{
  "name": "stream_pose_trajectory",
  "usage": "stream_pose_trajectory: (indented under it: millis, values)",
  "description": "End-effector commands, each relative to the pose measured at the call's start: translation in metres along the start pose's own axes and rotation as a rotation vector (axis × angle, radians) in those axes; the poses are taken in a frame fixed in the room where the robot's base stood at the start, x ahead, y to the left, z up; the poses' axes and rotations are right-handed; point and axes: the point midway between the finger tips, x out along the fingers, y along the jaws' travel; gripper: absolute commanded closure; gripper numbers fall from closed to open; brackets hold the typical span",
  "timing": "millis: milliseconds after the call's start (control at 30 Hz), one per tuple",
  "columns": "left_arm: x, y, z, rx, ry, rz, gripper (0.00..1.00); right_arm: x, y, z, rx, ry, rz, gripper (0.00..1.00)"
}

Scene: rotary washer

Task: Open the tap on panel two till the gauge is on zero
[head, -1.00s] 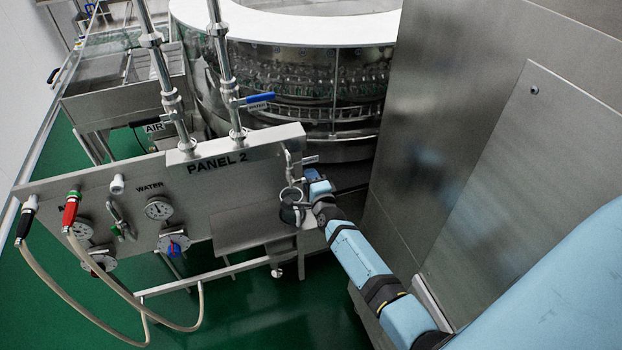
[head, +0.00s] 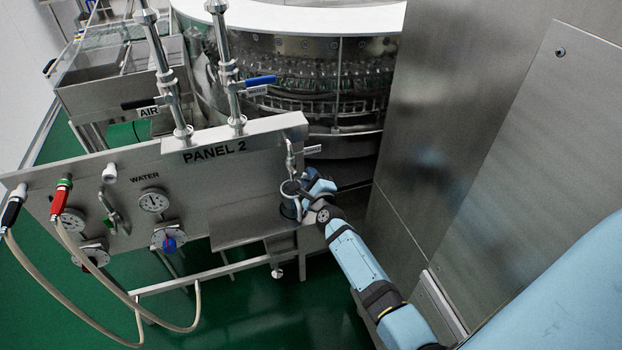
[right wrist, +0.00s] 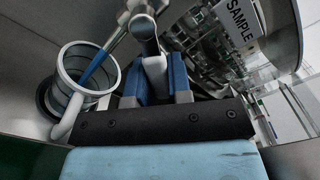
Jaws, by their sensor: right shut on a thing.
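Panel two (head: 215,152) is the steel panel on the left. The water gauge (head: 154,200) is a round white dial on it; its needle is too small to read. A blue-knobbed tap (head: 169,242) sits below it. At the panel's right end is the sample tap (head: 290,155), with its tag (head: 312,149); the tag also shows in the right wrist view (right wrist: 240,25). My right gripper (head: 308,184) is there. In the right wrist view its blue fingers (right wrist: 158,78) are shut on a grey metal part that seems to belong to this tap. My left gripper is out of view.
A clear jug (head: 289,190) with a pale handle is right beside my right gripper. Hoses hang from red and black connectors (head: 62,192) at the panel's left. A steel cabinet (head: 480,130) stands close on the right. The green floor (head: 290,320) in front is clear.

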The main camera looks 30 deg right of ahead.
Motion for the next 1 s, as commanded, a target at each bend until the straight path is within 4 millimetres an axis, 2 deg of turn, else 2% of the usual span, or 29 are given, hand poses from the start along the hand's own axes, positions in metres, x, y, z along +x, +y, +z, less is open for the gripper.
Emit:
stream_pose_trajectory:
  millis: [500,533,600,633,900,1000]
  values:
    - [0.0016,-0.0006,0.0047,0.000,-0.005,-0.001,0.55,-0.0006,0.0020,-0.0003,0.021,0.001,0.002,1.00]
    - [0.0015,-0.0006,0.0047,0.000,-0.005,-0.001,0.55,-0.0006,0.0021,-0.0002,0.021,0.001,0.002,0.74]
    - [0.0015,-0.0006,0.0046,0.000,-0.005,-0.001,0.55,-0.0006,0.0021,-0.0003,0.021,0.001,0.002,0.58]
    - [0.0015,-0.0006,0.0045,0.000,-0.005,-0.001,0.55,-0.0005,0.0020,-0.0002,0.021,0.001,0.002,0.55]
    - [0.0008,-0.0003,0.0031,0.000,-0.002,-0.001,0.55,-0.0010,0.0014,0.0001,0.021,0.000,0.001,0.55]
    - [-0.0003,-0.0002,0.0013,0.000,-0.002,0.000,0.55,-0.0072,0.0012,0.0001,0.020,0.000,0.002,0.55]
